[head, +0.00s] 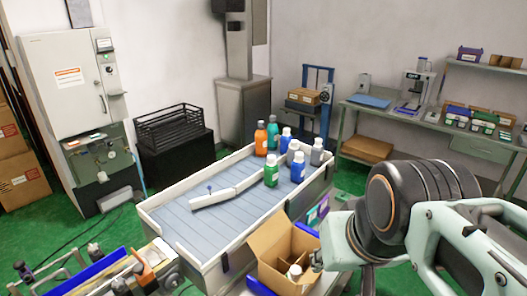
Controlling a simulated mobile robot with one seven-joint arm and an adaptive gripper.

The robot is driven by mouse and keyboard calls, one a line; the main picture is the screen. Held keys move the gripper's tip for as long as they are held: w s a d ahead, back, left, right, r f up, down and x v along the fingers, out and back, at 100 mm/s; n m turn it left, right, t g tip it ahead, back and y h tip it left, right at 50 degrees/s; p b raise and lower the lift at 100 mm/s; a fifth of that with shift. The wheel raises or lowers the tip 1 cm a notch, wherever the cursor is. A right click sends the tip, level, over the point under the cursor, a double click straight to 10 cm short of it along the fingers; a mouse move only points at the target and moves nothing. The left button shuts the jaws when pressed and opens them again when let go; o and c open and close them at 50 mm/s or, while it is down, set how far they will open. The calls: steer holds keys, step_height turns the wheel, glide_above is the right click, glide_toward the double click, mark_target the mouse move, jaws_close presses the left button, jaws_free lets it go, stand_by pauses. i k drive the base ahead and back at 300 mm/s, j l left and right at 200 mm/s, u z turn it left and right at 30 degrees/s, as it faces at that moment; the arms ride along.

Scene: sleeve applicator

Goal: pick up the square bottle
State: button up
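Several bottles stand in a group at the far end of the slatted conveyor table (170,216). They are an orange bottle (260,140), a teal bottle (272,134), a blue bottle (285,142), a green bottle (271,171), a blue bottle with a white cap (298,170) and a grey bottle (316,154). Another bottle is partly hidden among them. At this size I cannot tell which one is square. My arm comes in from the right, with its dark joint right of the table and apart from the bottles. I cannot make out my gripper's fingers.
An open cardboard box (262,245) with a white-capped bottle (294,271) inside stands at the table's near right side. A white angled guide rail (232,192) lies across the conveyor. The conveyor's left part is clear. A workbench (400,123) stands at the back right.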

mark_target(271, 169)
steer(key=l+u, duration=0.1)
steer(key=l, duration=0.3)
steer(key=k+l, duration=0.1)
steer(key=l, duration=0.25)
steer(key=i+l+u, duration=0.1)
steer(key=l+u, duration=0.2)
steer(key=l, duration=0.5)
steer(key=i+l+u, duration=0.25)
steer(key=i+l, duration=0.25)
steer(key=l, duration=0.15)
steer(key=l+u, duration=0.15)
steer(key=i+l, duration=0.1)
steer(key=i, duration=0.2)
steer(key=i+l, duration=0.1)
steer(key=i, duration=0.2)
